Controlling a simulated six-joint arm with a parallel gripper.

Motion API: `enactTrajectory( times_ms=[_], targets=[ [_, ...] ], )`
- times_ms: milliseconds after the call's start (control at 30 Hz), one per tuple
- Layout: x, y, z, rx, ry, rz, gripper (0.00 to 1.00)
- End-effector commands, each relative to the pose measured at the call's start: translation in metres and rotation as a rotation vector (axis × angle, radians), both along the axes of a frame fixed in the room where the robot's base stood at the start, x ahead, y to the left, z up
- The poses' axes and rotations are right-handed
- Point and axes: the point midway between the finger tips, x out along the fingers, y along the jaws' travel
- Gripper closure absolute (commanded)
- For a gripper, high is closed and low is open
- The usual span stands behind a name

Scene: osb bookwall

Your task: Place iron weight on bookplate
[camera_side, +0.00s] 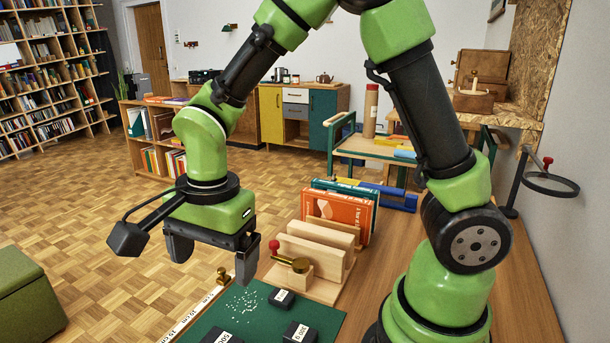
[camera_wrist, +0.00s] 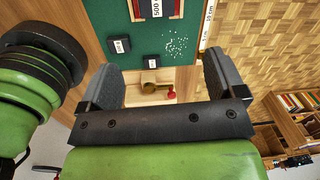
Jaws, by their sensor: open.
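Several black blocks with white labels, which look like the iron weights, rest on a green mat (camera_side: 258,322). One small block (camera_side: 282,298) lies near the mat's far right edge, a larger one (camera_side: 300,332) is nearer, and a third (camera_side: 221,338) is cut off by the bottom edge. In the wrist view a block marked 500 (camera_wrist: 157,8) lies between red strips at the top edge. I cannot pick out a bookplate with certainty. My gripper (camera_side: 213,258) is open and empty, pointing down above the bench, with both fingers (camera_wrist: 160,68) apart in the wrist view.
A wooden stand with a brass piece and red knob (camera_side: 299,265) is close to the gripper. Orange and green books (camera_side: 338,212) stand behind it. White grains (camera_side: 243,302) lie on the mat beside a ruler (camera_side: 195,313). A ring holder (camera_side: 550,184) is at the right.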

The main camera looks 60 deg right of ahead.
Motion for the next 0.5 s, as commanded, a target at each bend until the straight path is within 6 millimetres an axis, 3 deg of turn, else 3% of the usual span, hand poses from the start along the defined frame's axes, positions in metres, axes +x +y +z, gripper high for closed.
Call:
enactTrajectory(
  times_ms=[33,200,333,500],
  targets=[
    [-0.005,-0.007,0.021,0.016,-0.051,0.061,0.11],
    [-0.036,-0.032,0.078,0.019,-0.232,0.356,0.11],
    [-0.067,-0.047,0.107,-0.031,-0.379,0.587,0.11],
    [-0.104,-0.058,0.126,-0.142,-0.532,0.838,0.11]
  ],
)
